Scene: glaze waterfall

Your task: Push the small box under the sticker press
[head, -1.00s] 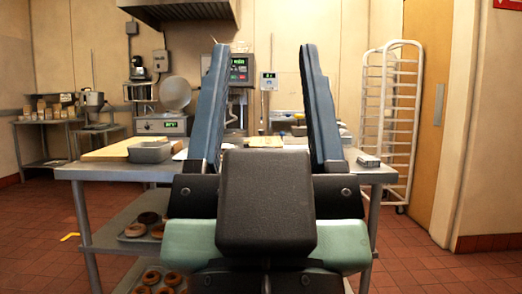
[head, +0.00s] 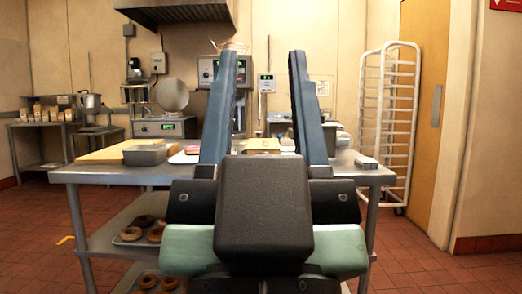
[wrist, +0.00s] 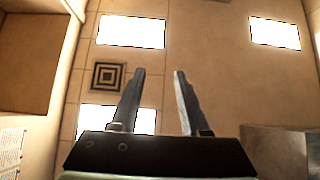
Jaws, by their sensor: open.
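My gripper (head: 262,54) is open in the middle of the head view, its two blue-grey fingers pointing up with nothing between them. It also shows in the wrist view (wrist: 160,72), empty against the ceiling. A small pale yellow block-like thing (head: 263,145) shows on the steel table between the fingers, farther back; I cannot tell whether it is the small box. I cannot make out the sticker press for certain. My dark wrist and fingers hide part of the table.
The steel table (head: 105,174) stands ahead, with a grey metal pan (head: 145,154) at left and a small silver item (head: 367,163) at right. Doughnuts (head: 144,221) lie on its lower shelf. A white rack (head: 390,125) stands at back right. The red floor at right is clear.

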